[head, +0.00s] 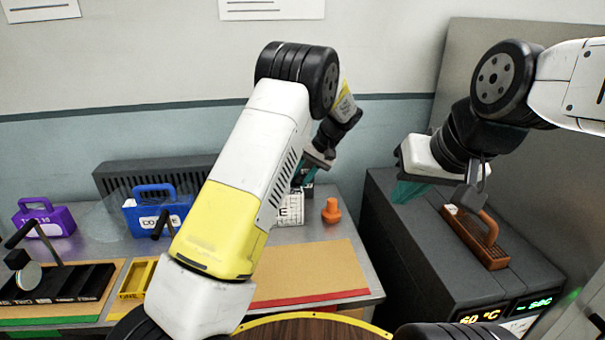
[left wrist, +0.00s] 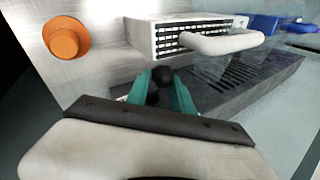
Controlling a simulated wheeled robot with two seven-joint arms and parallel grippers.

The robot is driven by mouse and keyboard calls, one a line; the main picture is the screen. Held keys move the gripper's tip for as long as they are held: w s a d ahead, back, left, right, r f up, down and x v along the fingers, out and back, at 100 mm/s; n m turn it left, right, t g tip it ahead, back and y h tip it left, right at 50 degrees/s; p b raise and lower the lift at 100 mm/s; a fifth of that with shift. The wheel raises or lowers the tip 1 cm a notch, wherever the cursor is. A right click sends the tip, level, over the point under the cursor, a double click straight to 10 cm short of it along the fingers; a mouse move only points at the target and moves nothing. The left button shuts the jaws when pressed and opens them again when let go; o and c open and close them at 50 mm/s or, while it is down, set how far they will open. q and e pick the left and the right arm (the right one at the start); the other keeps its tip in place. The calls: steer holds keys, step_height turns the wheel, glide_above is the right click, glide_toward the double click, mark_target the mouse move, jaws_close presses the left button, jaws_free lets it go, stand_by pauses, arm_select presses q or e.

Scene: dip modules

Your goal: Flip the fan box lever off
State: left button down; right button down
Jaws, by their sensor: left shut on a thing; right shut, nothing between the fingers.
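The fan box is most likely the long dark grey vented box (head: 150,175) along the wall at the back of the bench. Its slotted top (left wrist: 250,82) also shows in the left wrist view. My left gripper (head: 316,160) is at the box's right end, partly hidden behind my left arm. In the left wrist view its teal fingers (left wrist: 160,98) are shut on a black ball-ended lever (left wrist: 161,74). The lever's base is hidden. My right gripper (head: 405,191) is shut and empty above the grey cabinet at the right.
A white vented module (head: 291,210) with a handle stands close to my left gripper, beside an orange knob-shaped piece (head: 331,211). Blue (head: 155,213) and purple (head: 45,220) handled modules stand further left. A brown handled piece (head: 478,238) sits in the grey cabinet (head: 410,235).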

arm_select(q)
steer(key=shift+d, duration=0.35)
stand_by(0.4)
steer(key=shift+s+d+f+t, duration=0.1)
steer(key=shift+s+f+t, duration=0.4)
steer(key=shift+t, duration=0.4)
steer(key=shift+s+f+n+t+y, duration=0.1)
steer(key=shift+f+n+t+y, duration=0.55)
steer(key=shift+t, duration=0.45)
steer(key=shift+f, duration=0.1)
steer(key=c, duration=1.2)
jaws_free()
steer(key=shift+o, duration=0.2)
steer(key=shift+s+d+r, duration=0.1)
steer(key=shift+d+r, duration=0.05)
steer(key=shift+r, duration=0.35)
steer(key=v, duration=0.6)
steer(key=shift+s+d+r, duration=0.15)
steer(key=shift+d+r, duration=0.05)
steer(key=shift+r, duration=0.1)
